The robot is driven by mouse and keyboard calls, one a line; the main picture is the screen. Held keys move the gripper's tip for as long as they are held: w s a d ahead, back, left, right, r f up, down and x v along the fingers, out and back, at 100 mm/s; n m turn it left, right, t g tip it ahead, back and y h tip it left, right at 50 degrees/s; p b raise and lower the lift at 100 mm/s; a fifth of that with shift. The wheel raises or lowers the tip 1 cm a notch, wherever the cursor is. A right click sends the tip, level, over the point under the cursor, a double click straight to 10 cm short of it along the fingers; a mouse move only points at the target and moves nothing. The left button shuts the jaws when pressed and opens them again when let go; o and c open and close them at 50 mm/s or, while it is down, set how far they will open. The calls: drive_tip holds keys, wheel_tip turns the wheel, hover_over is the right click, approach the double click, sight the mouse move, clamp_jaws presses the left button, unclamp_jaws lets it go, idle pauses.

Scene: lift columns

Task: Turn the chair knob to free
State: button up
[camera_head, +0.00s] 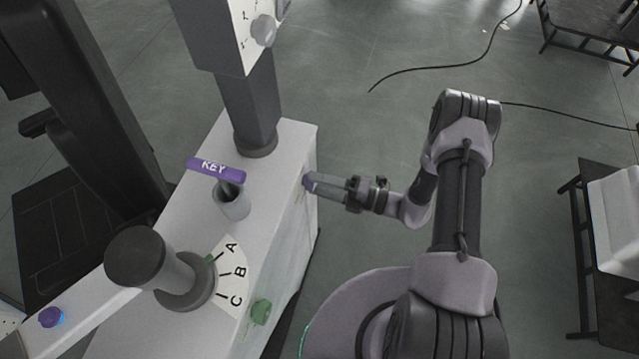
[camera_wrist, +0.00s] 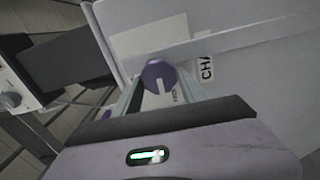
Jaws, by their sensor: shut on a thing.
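The chair knob (camera_wrist: 159,77) is a round purple dial with a pale pointer slot, on the white side panel of the console (camera_wrist: 240,75). In the wrist view the slot points down, slightly right, toward my gripper's palm. Smaller lettering near the knob is mostly hidden and unreadable. My gripper (camera_head: 319,184) reaches in from the right in the head view, its fingers shut on the knob, one on each side. The knob shows only as a purple edge there.
The console top (camera_head: 283,160) carries a purple KEY handle (camera_head: 216,170), a dark lever (camera_head: 148,262) with an A-B-C dial (camera_head: 236,276), and a dark column (camera_head: 252,105). A green knob (camera_head: 261,311) sits on the side panel nearer the camera.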

drive_tip(key=shift+n, duration=0.3)
idle(0.4)
drive_tip(key=o, duration=1.3)
drive_tip(key=shift+o, duration=0.2)
drive_tip(key=p+v, duration=0.2)
drive_tip(key=v, duration=1.5)
drive_tip(key=shift+d+p, duration=0.15)
drive_tip(key=shift+p, duration=0.2)
